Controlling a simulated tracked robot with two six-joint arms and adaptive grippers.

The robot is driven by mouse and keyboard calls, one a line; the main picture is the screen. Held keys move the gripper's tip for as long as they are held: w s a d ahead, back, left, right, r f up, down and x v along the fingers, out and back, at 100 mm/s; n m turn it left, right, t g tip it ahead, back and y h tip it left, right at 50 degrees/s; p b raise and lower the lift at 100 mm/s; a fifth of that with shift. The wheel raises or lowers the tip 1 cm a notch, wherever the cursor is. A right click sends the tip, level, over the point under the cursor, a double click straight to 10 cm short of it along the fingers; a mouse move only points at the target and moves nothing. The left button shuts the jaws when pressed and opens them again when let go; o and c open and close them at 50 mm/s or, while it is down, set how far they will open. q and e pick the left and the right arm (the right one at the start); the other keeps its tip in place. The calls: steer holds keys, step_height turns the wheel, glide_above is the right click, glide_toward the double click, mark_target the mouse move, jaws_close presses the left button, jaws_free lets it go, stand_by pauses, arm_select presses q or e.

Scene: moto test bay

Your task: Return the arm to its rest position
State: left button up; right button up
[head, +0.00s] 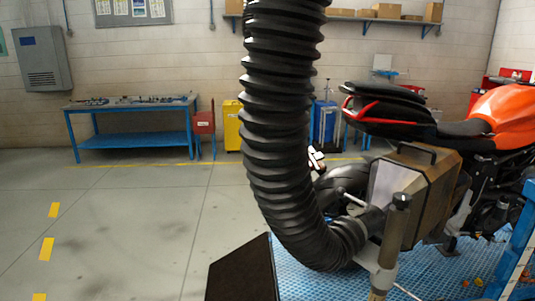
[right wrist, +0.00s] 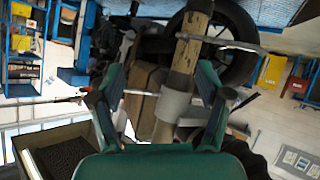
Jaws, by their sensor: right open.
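My right gripper (right wrist: 160,88) is open in the right wrist view, its two green and dark fingers spread apart. An upright post (right wrist: 192,45) with a grey sleeve (right wrist: 180,88) shows in the gap between the fingers. I cannot tell whether the post is between the fingertips or beyond them. In the head view the post (head: 394,232) stands at the end of the thick black hose (head: 275,110), beside the motorcycle's side case (head: 430,195). My right gripper is not clearly seen in the head view. My left gripper is in neither view.
The hose hangs down the middle of the head view and hides what is behind it. The orange motorcycle (head: 497,110) stands on a blue textured platform (head: 350,288) at right. A blue workbench (head: 130,108) is against the back wall. The floor at left is clear.

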steer(key=s+a+f+n+g+y, duration=0.2)
steer(key=s+a+f+y, duration=0.3)
steer(key=s+a+f, duration=0.3)
steer(key=s+a+f+g+y, duration=0.2)
steer(key=s+a+g+y, duration=0.1)
steer(key=s+a, duration=0.2)
steer(key=s+a+f+g+y, duration=0.2)
steer(key=s+a+g+y, duration=0.1)
steer(key=s, duration=0.7)
steer(key=a+g, duration=0.1)
steer(key=a, duration=0.1)
steer(key=shift+s+a+f, duration=0.25)
steer(key=shift+a, duration=0.1)
